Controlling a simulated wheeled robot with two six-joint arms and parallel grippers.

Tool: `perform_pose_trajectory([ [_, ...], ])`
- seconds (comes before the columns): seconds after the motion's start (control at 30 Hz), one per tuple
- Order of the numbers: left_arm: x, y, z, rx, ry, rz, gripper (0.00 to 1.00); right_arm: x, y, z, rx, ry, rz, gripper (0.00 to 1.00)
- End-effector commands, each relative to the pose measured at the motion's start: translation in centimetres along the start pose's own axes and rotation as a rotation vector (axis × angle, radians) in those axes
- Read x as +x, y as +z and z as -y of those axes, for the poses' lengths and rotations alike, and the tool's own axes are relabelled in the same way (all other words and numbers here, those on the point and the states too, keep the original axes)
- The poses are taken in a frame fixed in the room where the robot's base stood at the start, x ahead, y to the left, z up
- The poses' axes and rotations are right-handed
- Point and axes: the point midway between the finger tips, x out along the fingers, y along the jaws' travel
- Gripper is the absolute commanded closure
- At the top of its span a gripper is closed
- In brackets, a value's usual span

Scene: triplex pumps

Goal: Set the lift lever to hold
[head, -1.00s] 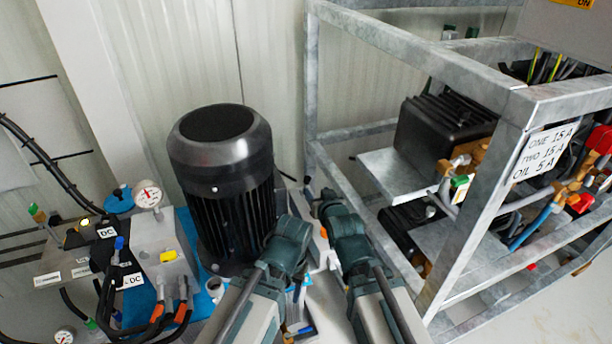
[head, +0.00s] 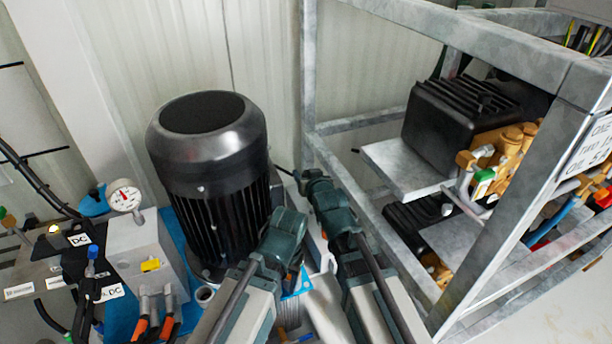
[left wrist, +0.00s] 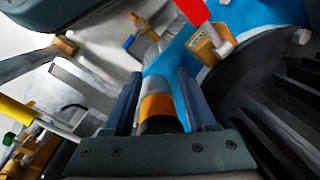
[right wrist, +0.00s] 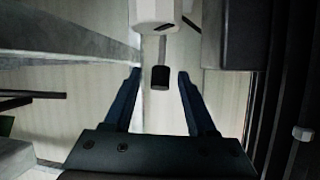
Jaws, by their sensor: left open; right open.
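My right gripper (head: 314,182) reaches between the big black motor (head: 215,180) and the grey metal frame. In the right wrist view its open fingers (right wrist: 159,73) stand either side of a short rod with a black end (right wrist: 160,77), which comes out of a white housing (right wrist: 158,10). It may be the lift lever; no label shows. I cannot tell whether the fingers touch it. My left gripper (head: 287,222) is right of the motor, fingers mostly hidden. In the left wrist view it is open (left wrist: 160,75), with an orange-banded cylinder (left wrist: 158,107) between its fingers.
The grey frame (head: 309,80) with black-and-brass pumps (head: 465,115) stands close on the right. A gauge (head: 124,196) on a grey block, cables and DC labels fill the lower left. A red handle (left wrist: 192,10) shows in the left wrist view. The wall is behind.

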Motion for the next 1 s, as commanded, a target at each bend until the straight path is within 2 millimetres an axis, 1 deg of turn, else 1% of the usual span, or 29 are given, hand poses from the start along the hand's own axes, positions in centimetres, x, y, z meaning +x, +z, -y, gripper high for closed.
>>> perform_pose_trajectory([
  [0.03, 0.19, -0.01, -0.02, 0.0, 0.0, 0.0, 0.43, 0.36, 0.06, 0.03, 0.0, 0.0, 0.0, 0.43],
  [0.27, 0.12, -0.01, -0.01, -0.001, 0.0, 0.0, 0.43, 0.32, 0.0, 0.04, 0.0, 0.0, 0.0, 0.43],
  [0.3, 0.12, -0.01, -0.01, -0.001, 0.0, 0.0, 0.43, 0.32, 0.0, 0.04, 0.0, 0.0, 0.0, 0.45],
  [0.47, 0.12, -0.01, -0.01, -0.001, 0.0, 0.0, 0.43, 0.32, 0.0, 0.04, -0.001, 0.0, 0.0, 0.74],
  [0.6, 0.12, -0.01, -0.01, -0.001, 0.0, 0.0, 0.43, 0.31, 0.01, 0.03, -0.001, 0.0, 0.0, 0.99],
  [0.63, 0.12, -0.01, -0.01, -0.001, 0.0, 0.0, 0.43, 0.31, 0.01, 0.03, 0.0, 0.0, 0.0, 1.0],
  [1.0, 0.13, -0.01, -0.01, -0.001, 0.0, 0.0, 0.43, 0.31, 0.02, 0.03, -0.001, 0.0, 0.0, 1.0],
])
